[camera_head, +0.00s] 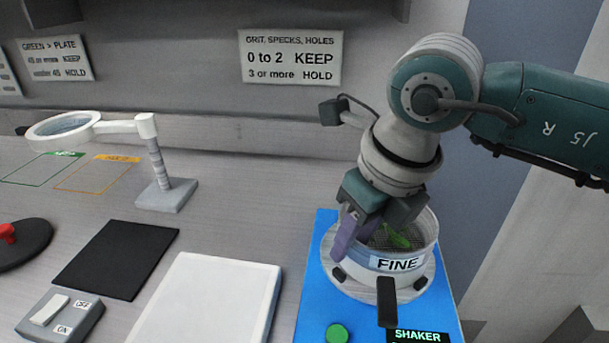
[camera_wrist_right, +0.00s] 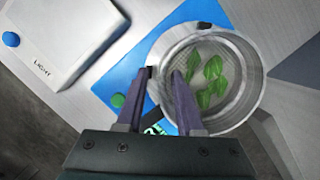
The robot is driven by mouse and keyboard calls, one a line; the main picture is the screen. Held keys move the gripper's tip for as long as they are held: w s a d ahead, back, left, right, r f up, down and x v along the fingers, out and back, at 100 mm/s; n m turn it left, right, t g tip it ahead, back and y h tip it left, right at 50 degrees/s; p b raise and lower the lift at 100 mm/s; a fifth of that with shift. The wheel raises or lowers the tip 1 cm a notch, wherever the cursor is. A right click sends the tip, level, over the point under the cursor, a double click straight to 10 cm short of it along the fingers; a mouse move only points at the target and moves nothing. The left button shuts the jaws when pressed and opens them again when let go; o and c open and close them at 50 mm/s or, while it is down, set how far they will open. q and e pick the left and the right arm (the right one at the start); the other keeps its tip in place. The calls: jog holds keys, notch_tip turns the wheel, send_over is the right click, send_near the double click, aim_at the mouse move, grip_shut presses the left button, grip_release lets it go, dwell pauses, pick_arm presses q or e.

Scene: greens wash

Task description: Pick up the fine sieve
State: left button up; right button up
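The fine sieve (camera_head: 428,226) is a round, pale, pan-like vessel with a "FINE" label and a black handle (camera_head: 387,300) toward the front. It sits upright on the blue shaker (camera_head: 313,295). Green leaves (camera_head: 397,238) lie on its mesh; the sieve (camera_wrist_right: 250,97) and leaves (camera_wrist_right: 213,68) also show in the right wrist view. My right gripper (camera_head: 352,238) points down at the sieve's left side. In the wrist view its purple fingers (camera_wrist_right: 164,76) are apart at the rim, one inside and one outside. Contact with the wall is unclear. My left gripper is out of view.
A white tray-like slab (camera_head: 215,300) lies left of the shaker, with a black mat (camera_head: 117,258) and a switch box (camera_head: 60,315) beyond. A magnifier lamp (camera_head: 167,192) stands at the back left. A green button (camera_head: 337,333) is on the shaker's front.

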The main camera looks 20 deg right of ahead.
jog(key=shift+f, duration=0.1)
jog(key=shift+c, duration=0.2)
grip_shut()
